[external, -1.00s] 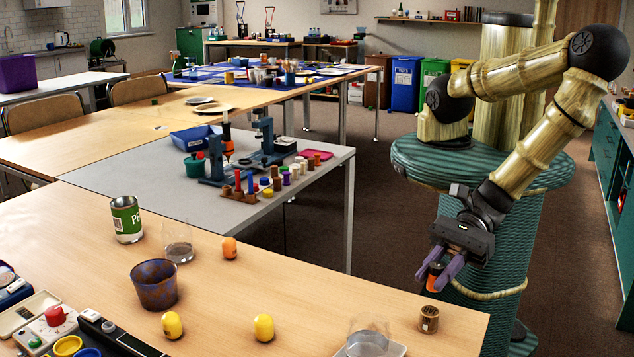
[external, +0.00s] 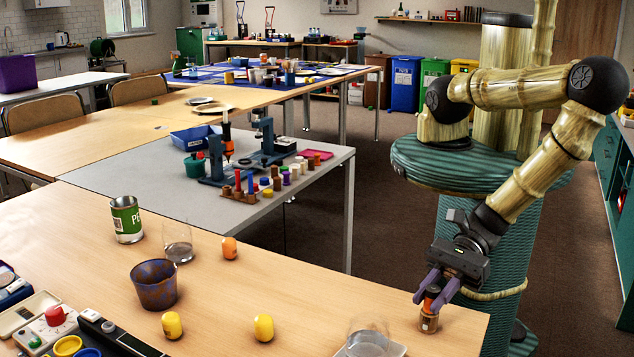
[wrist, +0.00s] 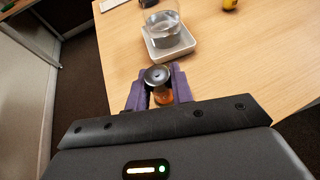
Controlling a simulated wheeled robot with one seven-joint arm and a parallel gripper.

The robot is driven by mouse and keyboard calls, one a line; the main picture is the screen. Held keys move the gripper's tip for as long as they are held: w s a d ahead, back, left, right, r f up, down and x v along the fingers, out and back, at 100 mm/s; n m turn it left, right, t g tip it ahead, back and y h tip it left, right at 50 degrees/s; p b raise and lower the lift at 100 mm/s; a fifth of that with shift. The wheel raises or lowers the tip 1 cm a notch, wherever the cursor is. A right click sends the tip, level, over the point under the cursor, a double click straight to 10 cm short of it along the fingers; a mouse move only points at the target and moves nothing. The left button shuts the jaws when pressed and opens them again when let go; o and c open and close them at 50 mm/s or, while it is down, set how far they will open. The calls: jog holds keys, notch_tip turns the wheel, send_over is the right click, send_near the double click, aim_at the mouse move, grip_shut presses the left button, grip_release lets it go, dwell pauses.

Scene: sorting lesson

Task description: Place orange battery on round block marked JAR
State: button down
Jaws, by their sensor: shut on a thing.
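My gripper (external: 426,297) is shut on the orange battery (external: 431,301) near the right end of the wooden table. The battery is upright, directly over the brown round block (external: 428,323), with its lower end at the block's top. I cannot tell whether it rests on the block or is just above it. In the wrist view the battery's grey round end (wrist: 157,75) and orange side (wrist: 162,96) show between the purple fingers. The block's marking is too small to read, and the block is hidden in the wrist view.
A glass in a white tray (wrist: 183,46) stands close beside the block. The table's right edge is close to the block.

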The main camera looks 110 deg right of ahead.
jog(key=shift+f, duration=0.15)
jog(key=c, duration=1.2)
grip_release()
jog(key=v, duration=0.2)
jog(key=shift+s+d, duration=0.1)
jog(key=shift+s, duration=0.2)
notch_tip(320, 180, up, 8)
jog(key=p, duration=0.3)
